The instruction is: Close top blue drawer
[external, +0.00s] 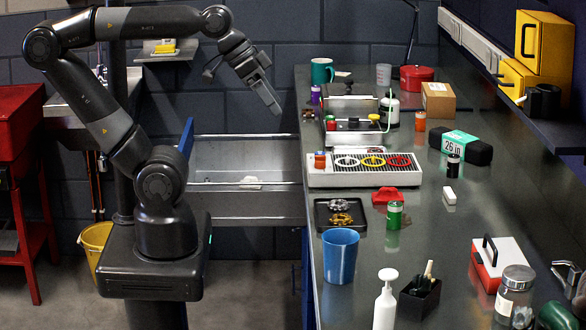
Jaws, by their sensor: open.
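The top blue drawer (232,152) is pulled far out from the left side of the bench. Its grey metal box shows, and its blue front (186,138) is seen nearly edge-on at the left end, partly behind my arm. A small pale object (250,183) lies inside the drawer. My gripper (276,108) is open and empty, pointing down and to the right. It appears above the drawer's bench end, apart from the blue front; its exact height and depth are hard to tell.
The bench top (460,215) to the right is crowded: a rack with coloured rings (372,162), a dark tray (340,214), a blue cup (340,256), a white pump bottle (386,298). A yellow bucket (96,243) and red stand (18,120) are at left. Floor in front of the drawer is clear.

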